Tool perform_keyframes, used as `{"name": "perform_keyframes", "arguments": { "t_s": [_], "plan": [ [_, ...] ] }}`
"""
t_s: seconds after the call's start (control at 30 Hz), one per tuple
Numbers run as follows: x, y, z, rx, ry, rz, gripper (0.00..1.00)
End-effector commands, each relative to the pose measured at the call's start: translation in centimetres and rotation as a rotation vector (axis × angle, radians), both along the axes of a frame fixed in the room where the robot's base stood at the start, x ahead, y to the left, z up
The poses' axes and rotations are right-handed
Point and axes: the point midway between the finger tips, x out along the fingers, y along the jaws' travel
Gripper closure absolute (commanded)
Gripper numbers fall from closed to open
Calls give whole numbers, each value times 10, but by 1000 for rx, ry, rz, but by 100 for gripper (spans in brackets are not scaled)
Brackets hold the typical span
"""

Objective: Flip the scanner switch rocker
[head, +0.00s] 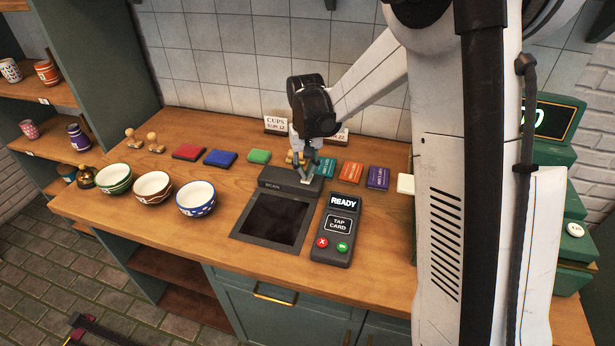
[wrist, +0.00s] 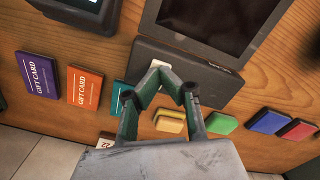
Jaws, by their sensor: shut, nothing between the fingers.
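The scanner (head: 266,222) is a dark flat device with a glossy plate, lying on the wooden counter. Its raised back bar (head: 278,178) carries the word SCAN. The white switch rocker (wrist: 159,64) shows at one end of this bar in the wrist view, partly hidden by a fingertip. My gripper (head: 305,178) points down over the right end of the bar. In the wrist view my gripper (wrist: 170,72) is shut and empty, with its fingertips right at the rocker. I cannot tell whether they touch it.
A card reader (head: 337,228) reading READY stands right of the scanner. Three bowls (head: 196,198) stand to its left. Coloured pads (head: 221,158) and gift cards (head: 351,172) lie along the back, near a yellow block (wrist: 170,122). The counter's front left is clear.

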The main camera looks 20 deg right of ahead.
Motion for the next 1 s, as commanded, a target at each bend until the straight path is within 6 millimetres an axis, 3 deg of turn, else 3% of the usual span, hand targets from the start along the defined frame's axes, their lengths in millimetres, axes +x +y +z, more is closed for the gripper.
{"name": "perform_keyframes", "arguments": {
  "t_s": [1.0],
  "plan": [
    [0, 0, -14, 0, 0, 0, 100]
  ]
}}
